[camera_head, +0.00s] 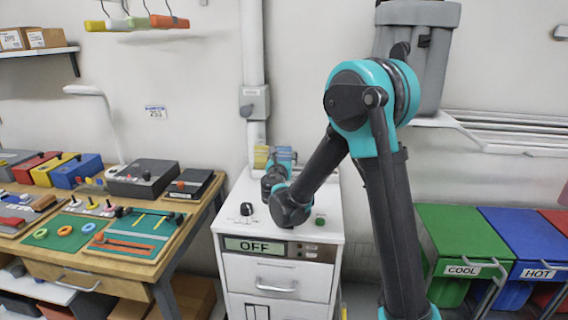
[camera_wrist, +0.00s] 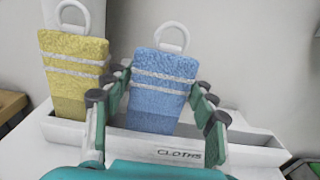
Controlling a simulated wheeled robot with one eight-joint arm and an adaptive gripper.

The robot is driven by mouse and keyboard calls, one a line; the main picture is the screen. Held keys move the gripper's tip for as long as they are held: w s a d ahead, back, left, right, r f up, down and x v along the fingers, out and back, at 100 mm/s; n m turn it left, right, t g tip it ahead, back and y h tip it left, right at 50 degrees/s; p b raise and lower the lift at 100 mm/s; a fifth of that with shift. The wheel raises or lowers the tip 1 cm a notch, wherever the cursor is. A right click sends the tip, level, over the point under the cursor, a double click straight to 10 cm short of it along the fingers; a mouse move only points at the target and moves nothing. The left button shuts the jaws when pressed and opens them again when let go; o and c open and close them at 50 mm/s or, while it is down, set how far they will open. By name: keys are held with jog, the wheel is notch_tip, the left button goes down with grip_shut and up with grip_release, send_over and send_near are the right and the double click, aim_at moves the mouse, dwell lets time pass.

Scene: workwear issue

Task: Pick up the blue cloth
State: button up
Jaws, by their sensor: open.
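The blue cloth (camera_wrist: 162,88) stands upright in a white tray labelled CLOTHS (camera_wrist: 245,155) in the wrist view, with a white loop on top and two pale stripes. My gripper (camera_wrist: 163,85) is open, with one finger on each side of the blue cloth. The cloth is not clamped; whether a finger touches its edge I cannot tell. A yellow cloth (camera_wrist: 75,65) of the same form stands to its left, close to the left finger. In the head view my gripper (camera_head: 277,168) is above the back of the white cabinet, and the cloths there are small and partly hidden.
The white cabinet (camera_head: 275,277) has a knob (camera_head: 247,209), a green button (camera_head: 320,221) and a display reading OFF. A wooden workbench (camera_head: 150,270) stands at left. Green (camera_head: 460,235) and blue (camera_head: 525,235) bins stand at right. A wall pipe (camera_head: 253,50) runs behind the cabinet.

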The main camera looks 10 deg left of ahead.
jog(key=c, duration=0.7)
jog(key=shift+r, duration=0.1)
notch_tip(320, 180, up, 20)
dwell(0.4)
